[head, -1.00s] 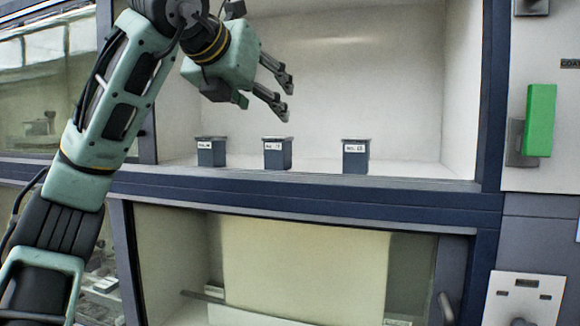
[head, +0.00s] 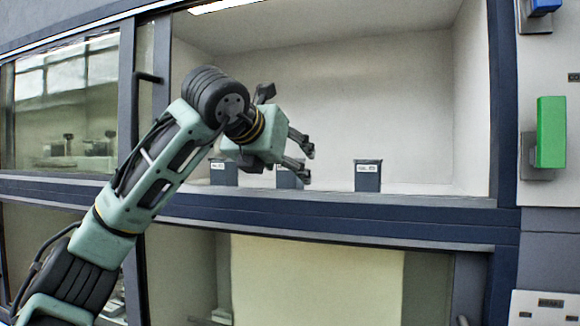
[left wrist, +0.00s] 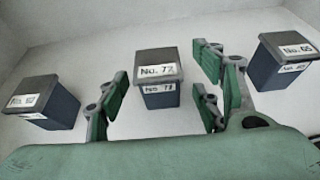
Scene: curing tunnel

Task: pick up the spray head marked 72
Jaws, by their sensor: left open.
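The spray head marked 72 (left wrist: 159,92) is a dark blue-grey block with a white label, centred between the open fingers in the left wrist view. In the head view it is the middle block (head: 289,179), partly hidden behind my left gripper (head: 306,159). It stands on the floor of the upper bay. My left gripper also shows in the left wrist view (left wrist: 165,100); its fingers are open and empty, one pair on each side of the block in that view. I cannot tell that they touch it. My right gripper is not in view.
A dark blue sill (head: 380,211) runs below the opening.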

